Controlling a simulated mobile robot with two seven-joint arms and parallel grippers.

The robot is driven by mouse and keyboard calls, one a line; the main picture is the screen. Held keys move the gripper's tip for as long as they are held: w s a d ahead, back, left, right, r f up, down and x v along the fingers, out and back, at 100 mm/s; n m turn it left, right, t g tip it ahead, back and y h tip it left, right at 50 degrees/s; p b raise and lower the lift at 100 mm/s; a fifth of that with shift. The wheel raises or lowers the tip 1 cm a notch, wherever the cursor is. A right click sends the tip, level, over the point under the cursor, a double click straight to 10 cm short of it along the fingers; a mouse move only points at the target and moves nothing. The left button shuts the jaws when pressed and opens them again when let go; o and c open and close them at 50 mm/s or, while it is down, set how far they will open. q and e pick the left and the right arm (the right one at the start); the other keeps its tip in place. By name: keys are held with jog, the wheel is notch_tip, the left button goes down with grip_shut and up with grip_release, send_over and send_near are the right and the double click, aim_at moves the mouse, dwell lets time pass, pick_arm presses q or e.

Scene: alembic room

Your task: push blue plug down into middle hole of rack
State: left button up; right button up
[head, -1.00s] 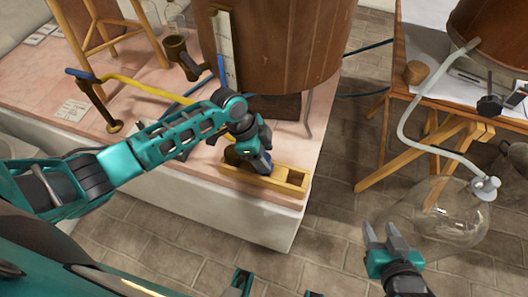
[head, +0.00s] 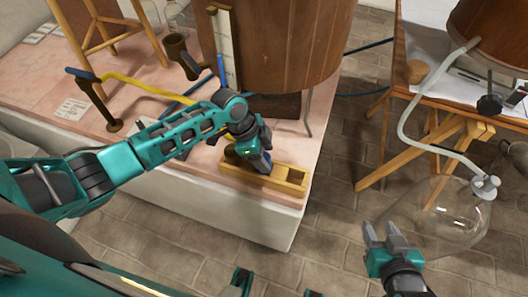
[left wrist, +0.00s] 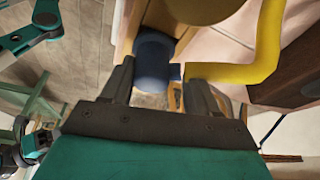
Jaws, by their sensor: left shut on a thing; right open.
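The yellow wooden rack (head: 284,183) lies on the pink-topped ledge, near its front right corner. A square hole shows open at its right end. My left gripper (head: 256,158) is over the middle of the rack, pointing down. It is shut on the blue plug (head: 262,165), which also shows between the fingers in the left wrist view (left wrist: 153,55). The plug is at the rack's middle; the gripper hides how deep it sits. A brown round thing (head: 232,155) stands at the rack's left end. My right gripper (head: 384,240) is open and empty above the floor.
A large wooden barrel (head: 275,45) stands just behind the rack. A yellow pipe (head: 140,90) runs along the ledge (head: 40,100) on the left. A glass flask (head: 450,215) with a grey tube is beside my right gripper. A wooden table (head: 400,125) stands at right.

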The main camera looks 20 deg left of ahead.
pick_arm(q)
jog(key=o, duration=1.2)
jog(key=shift+o, duration=0.2)
